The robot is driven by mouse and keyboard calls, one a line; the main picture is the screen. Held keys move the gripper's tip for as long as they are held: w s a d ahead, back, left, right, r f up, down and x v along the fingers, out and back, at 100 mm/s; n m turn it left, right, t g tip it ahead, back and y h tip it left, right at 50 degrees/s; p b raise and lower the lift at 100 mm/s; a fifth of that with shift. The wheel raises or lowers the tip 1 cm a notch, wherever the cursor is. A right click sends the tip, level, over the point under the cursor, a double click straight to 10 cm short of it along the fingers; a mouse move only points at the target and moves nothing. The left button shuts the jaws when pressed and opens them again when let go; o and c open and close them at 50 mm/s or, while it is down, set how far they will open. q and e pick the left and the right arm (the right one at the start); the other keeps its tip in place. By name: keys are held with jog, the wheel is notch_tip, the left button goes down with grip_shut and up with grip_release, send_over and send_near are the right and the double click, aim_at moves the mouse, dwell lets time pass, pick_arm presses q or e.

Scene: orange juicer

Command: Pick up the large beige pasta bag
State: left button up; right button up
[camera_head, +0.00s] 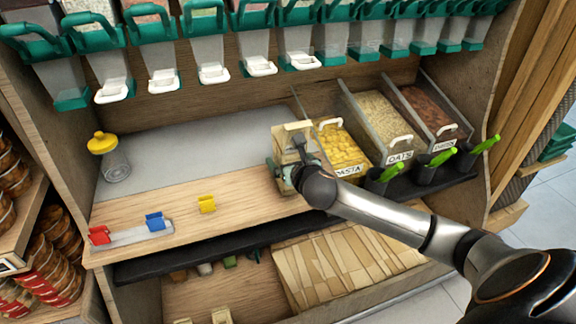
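My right arm comes in from the lower right, and its gripper (290,172) is at the shelf's front, left of the pasta bin (343,150). A beige, boxy thing (291,131) shows right behind and above this gripper; it may be the pasta bag, but it is small and partly covered. The fingers are hidden by the wrist, so I cannot tell whether they hold it. My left gripper is not in view.
A yellow-lidded jar (113,164) stands at the shelf's left. Red (99,236), blue (155,221) and yellow (207,204) clips sit along the front. The oats bin (383,125) and green-handled scoops (437,160) are on the right. Dispensers hang above; brown paper bags (330,265) lie below.

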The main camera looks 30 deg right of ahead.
aim_at(307, 135)
jog(key=c, duration=1.5)
jog(key=shift+r+p, duration=0.3)
jog(key=shift+r, duration=0.3)
jog(key=s+r+p, duration=0.1)
jog(key=r, duration=0.1)
jog(key=s+d+r+p, duration=0.1)
jog(key=s+r, duration=0.1)
jog(key=r, duration=0.1)
jog(key=s+d+r+p, duration=0.1)
jog(key=r, duration=0.2)
jog(key=shift+s, duration=0.25)
jog(key=shift+s+d+r+p, duration=0.35)
jog(key=shift+s+d+r, duration=0.25)
jog(key=shift+s, duration=0.8)
jog(key=shift+s+d+r+p, duration=0.45)
jog(key=shift+s+r, duration=0.25)
jog(key=shift+s, duration=0.7)
jog(key=shift+s+d+r+p, duration=0.3)
jog(key=shift+s+d+r, duration=0.3)
jog(key=shift+s, duration=0.8)
